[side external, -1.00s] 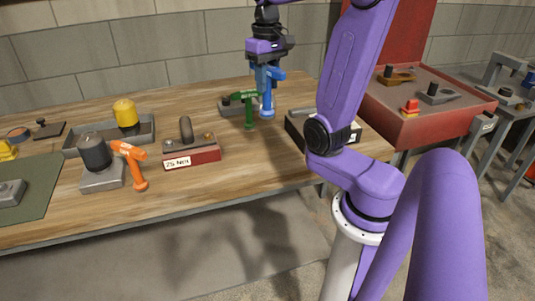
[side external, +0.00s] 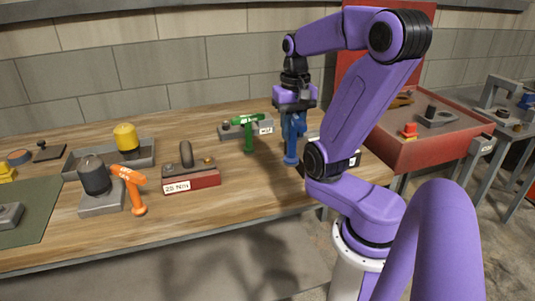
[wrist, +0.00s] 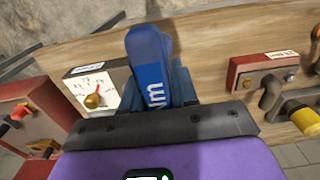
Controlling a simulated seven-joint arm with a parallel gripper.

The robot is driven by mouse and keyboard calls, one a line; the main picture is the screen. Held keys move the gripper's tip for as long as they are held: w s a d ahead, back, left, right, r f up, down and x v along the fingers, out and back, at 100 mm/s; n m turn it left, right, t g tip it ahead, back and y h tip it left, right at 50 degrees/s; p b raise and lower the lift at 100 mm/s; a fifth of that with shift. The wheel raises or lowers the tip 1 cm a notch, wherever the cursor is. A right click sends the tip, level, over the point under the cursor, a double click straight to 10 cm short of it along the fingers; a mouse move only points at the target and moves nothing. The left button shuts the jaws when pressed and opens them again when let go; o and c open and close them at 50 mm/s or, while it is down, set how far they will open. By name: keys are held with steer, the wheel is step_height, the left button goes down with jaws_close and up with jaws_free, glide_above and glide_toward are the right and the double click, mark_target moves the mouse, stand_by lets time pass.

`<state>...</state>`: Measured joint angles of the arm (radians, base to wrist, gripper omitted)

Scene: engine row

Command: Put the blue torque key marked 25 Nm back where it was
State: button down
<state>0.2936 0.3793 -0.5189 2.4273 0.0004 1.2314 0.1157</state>
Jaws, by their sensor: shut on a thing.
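My gripper (side external: 294,110) is shut on the blue torque key (side external: 291,145) and holds it upright, head up, over the right part of the bench. I cannot tell whether its foot touches the wood. In the wrist view the blue key (wrist: 152,72) fills the middle, with only "Nm" of its mark readable. A green key (side external: 248,134) stands to its left, by a grey block with a white label (side external: 265,127). An orange key (side external: 131,187) stands farther left. A red block marked 25 Nm (side external: 205,180) sits between the orange and green keys; it also shows in the wrist view (wrist: 262,72).
A dark box with a white dial face (wrist: 96,90) lies close to the held key; my arm partly hides it in the side view. A red tray (side external: 447,145) is on the right. A grey tray with a yellow-topped part (side external: 126,137) stands back left. Front-middle wood is clear.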

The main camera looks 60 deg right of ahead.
steer(key=w+d+f, duration=0.5)
steer(key=w+f, duration=0.4)
steer(key=f, duration=0.2)
steer(key=shift+w+f, duration=0.2)
steer(key=shift+f, duration=0.05)
steer(key=shift+f, duration=0.1)
stand_by(0.4)
steer(key=c, duration=0.9)
jaws_free()
steer(key=shift+o, duration=0.2)
